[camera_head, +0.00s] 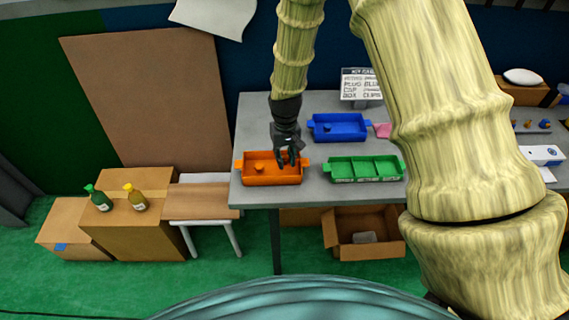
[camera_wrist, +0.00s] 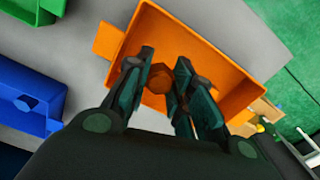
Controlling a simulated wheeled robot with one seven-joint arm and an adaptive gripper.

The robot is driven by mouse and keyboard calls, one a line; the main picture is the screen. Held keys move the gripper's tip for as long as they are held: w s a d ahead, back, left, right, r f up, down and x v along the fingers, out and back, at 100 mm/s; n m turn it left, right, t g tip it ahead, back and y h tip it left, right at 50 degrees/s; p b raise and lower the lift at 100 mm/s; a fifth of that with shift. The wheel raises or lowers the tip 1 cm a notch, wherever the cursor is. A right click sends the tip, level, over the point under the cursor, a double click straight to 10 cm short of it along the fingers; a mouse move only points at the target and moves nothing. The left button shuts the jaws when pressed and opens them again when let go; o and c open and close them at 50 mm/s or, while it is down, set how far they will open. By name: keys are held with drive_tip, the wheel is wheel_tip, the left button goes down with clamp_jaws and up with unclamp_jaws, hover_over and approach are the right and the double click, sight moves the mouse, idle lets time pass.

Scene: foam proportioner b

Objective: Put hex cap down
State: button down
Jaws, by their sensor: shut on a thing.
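My gripper (camera_head: 289,158) points down over the orange tray (camera_head: 286,181), at its right half in the head view. In the wrist view my gripper (camera_wrist: 160,68) has its two fingers apart, with the orange hex cap (camera_wrist: 160,77) between them. The fingers are shut on the cap. The tray also shows in the wrist view (camera_wrist: 215,58), behind the fingers. In the head view the fingers hide the held cap. A small orange piece (camera_head: 259,168) is in the left part of the tray. I cannot tell whether the cap touches the tray floor.
A green divided tray (camera_head: 366,169) stands right of the orange one, and a blue tray (camera_head: 339,128) stands behind. A printed sign (camera_head: 361,84) is at the back of the grey table (camera_head: 255,112). Cardboard boxes with two bottles (camera_head: 137,197) stand at the left.

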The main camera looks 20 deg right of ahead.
sight(285, 171)
drive_tip(key=shift+f+p, duration=0.65)
drive_tip(key=shift+f, duration=1.4)
drive_tip(key=shift+f, duration=0.2)
drive_tip(key=c, duration=1.2)
unclamp_jaws()
drive_tip(key=shift+c, duration=0.2)
drive_tip(key=shift+r, duration=0.1)
drive_tip(key=shift+r+b, duration=2)
drive_tip(key=shift+r, duration=4.1)
